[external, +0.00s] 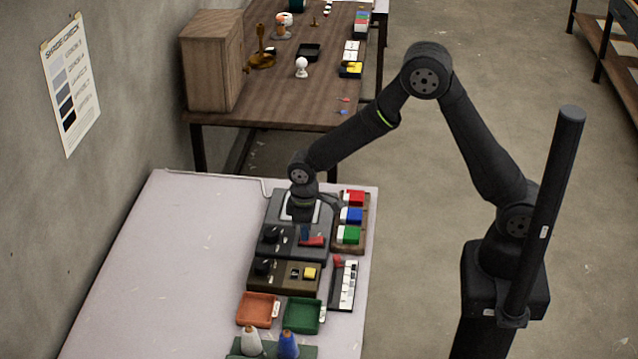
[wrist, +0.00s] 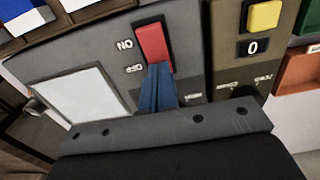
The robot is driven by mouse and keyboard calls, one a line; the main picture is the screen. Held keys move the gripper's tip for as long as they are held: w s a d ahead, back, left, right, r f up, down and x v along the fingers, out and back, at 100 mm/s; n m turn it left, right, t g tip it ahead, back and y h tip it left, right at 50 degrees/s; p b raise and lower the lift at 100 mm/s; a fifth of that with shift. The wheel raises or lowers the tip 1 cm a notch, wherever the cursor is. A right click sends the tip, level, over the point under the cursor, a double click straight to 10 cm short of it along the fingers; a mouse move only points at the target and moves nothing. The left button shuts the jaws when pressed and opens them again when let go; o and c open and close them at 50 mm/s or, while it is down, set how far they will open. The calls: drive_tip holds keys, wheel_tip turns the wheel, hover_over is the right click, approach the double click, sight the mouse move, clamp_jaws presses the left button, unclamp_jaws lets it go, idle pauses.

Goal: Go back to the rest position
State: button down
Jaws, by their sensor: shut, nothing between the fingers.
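My gripper (external: 304,234) is low over the dark device panel on the pale table, its blue fingers pointing down. In the wrist view the blue fingers (wrist: 158,70) are closed together with nothing between them. Their tips are at the near end of a red rocker switch (wrist: 153,44), beside its upside-down ON and OFF labels. I cannot tell whether they touch it. The red switch also shows in the external view (external: 312,241), just right of the fingers. My arm reaches across from its base on the right, bent high at the elbow.
A yellow button (external: 309,272) sits on the brown panel in front. A rack with red, blue and green blocks (external: 351,215) stands close on the right. Orange (external: 257,309) and green (external: 304,315) trays lie nearer. The table's left side (external: 170,260) is clear.

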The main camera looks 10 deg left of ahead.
drive_tip(key=d+r, duration=0.2)
drive_tip(key=r, duration=0.8)
drive_tip(key=d+r+y, duration=0.1)
drive_tip(key=d+r, duration=0.1)
drive_tip(key=r, duration=0.9)
drive_tip(key=shift+d, duration=0.2)
drive_tip(key=shift+w+r, duration=0.1)
drive_tip(key=shift+h, duration=0.5)
drive_tip(key=a+f, duration=0.1)
drive_tip(key=f, duration=0.4)
drive_tip(key=a+f, duration=0.2)
drive_tip(key=f, duration=0.3)
drive_tip(key=a+f, duration=0.1)
drive_tip(key=f, duration=0.4)
drive_tip(key=shift+a+f, duration=0.1)
drive_tip(key=shift+a, duration=0.1)
drive_tip(key=shift+f, duration=0.6)
